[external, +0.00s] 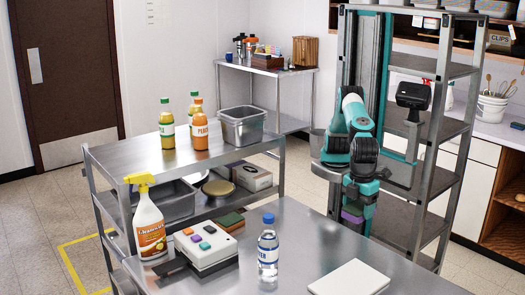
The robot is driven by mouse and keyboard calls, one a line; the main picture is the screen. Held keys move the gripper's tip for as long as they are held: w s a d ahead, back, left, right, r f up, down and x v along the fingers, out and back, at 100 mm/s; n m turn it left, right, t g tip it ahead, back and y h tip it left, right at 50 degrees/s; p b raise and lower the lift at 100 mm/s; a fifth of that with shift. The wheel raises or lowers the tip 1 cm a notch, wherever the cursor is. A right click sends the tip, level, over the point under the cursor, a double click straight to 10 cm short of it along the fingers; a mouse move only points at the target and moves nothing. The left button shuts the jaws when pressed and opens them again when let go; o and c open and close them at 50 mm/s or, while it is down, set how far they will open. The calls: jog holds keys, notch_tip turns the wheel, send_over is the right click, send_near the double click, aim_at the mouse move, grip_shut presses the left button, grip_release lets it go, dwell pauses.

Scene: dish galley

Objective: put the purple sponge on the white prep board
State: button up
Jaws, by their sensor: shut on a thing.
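The purple sponge (351,216) shows as a small purple block at the lower end of my arm. My gripper (356,209) is shut on it and holds it near the far right edge of the metal table (305,232). The fingers partly hide the sponge, and its exact height above the table cannot be told. The white prep board (350,279) lies flat and bare at the table's front right, nearer the camera than my gripper.
A clear water bottle (268,249) with a blue cap stands left of the board. Further left are a white box with coloured squares (207,246), a green-topped block (230,222) and a yellow-topped spray bottle (149,225). A metal shelf rack (437,140) stands behind my arm.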

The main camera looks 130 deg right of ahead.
jog(key=p, duration=0.2)
send_over(354, 271)
notch_tip(354, 271, down, 15)
jog(key=shift+f, duration=2.5)
jog(key=shift+f, duration=0.15)
jog(key=o, duration=0.9)
